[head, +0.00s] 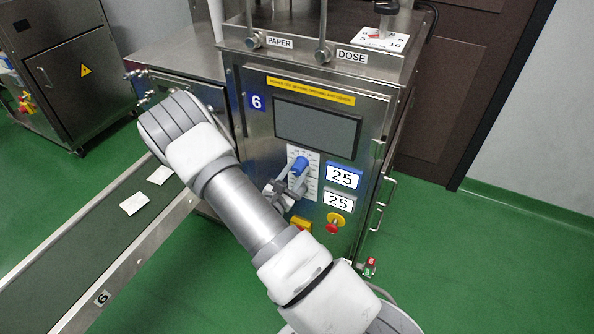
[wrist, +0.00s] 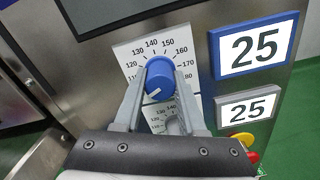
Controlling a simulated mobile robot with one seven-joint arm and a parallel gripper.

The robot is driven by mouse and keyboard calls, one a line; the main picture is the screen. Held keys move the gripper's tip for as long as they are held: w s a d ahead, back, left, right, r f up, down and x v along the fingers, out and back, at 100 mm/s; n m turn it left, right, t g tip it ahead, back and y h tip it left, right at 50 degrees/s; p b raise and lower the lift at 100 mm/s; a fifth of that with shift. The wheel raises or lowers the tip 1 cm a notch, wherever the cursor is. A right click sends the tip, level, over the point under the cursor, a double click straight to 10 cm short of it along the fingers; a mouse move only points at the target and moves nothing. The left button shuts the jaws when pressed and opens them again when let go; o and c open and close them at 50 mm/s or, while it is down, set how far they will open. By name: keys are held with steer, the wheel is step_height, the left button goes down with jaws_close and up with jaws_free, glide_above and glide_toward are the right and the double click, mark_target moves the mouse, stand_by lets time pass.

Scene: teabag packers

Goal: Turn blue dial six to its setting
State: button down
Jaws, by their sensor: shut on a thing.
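The blue dial (head: 300,166) is on the front panel of the machine marked 6 (head: 257,102). In the wrist view the blue dial (wrist: 159,76) has a white mark at its lower left, and its printed scale (wrist: 126,52) reads about 120 to 180 around the top. My gripper (wrist: 160,88) is shut on the dial, one finger on each side; it also shows in the head view (head: 294,177). A blue-framed display (wrist: 254,46) beside the dial reads 25. A grey-framed display (wrist: 248,108) below it also reads 25.
A second scale with a grey knob (wrist: 174,126) lies below, partly hidden by my fingers. A red and yellow stop button (head: 334,224) is at the lower right. A conveyor (head: 112,240) with white packets runs at the left. Green floor is open at the right.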

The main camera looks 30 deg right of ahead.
steer(key=m+b, duration=0.3)
steer(key=m, duration=0.3)
steer(key=shift+f, duration=0.15)
steer(key=m+b, duration=0.2)
steer(key=m, duration=0.2)
steer(key=shift+b, duration=0.4)
steer(key=shift+m, duration=0.4)
steer(key=shift+c, duration=2.4)
jaws_free()
steer(key=shift+r, duration=0.2)
steer(key=p+v, duration=0.2)
steer(key=v, duration=1.5)
steer(key=shift+a, duration=0.2)
steer(key=shift+s, duration=0.1)
